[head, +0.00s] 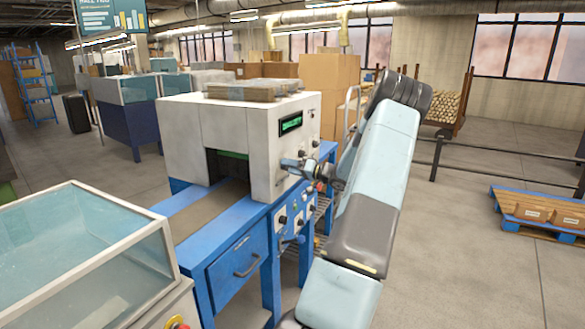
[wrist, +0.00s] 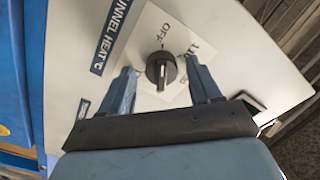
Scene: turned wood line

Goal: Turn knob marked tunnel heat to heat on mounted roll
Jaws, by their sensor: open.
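The tunnel heat knob (wrist: 161,70) is black and round with a white line on its lower part in the wrist view. It sits on a white dial plate (wrist: 143,38) beside a dark "TUNNEL HEAT" label (wrist: 112,35). "OFF" is printed above the knob and a partly legible number to its upper right; another mark at lower right is mostly hidden by a finger. My gripper (wrist: 160,68) is open, one finger on each side of the knob with gaps showing. In the head view my gripper (head: 292,164) is at the front of the white tunnel machine (head: 250,165), hiding the knob.
A lit green display (head: 291,123) is on the machine above my gripper. Lower knobs (head: 283,220) sit on the blue frame below it. A glass-topped unit (head: 90,260) stands at front left.

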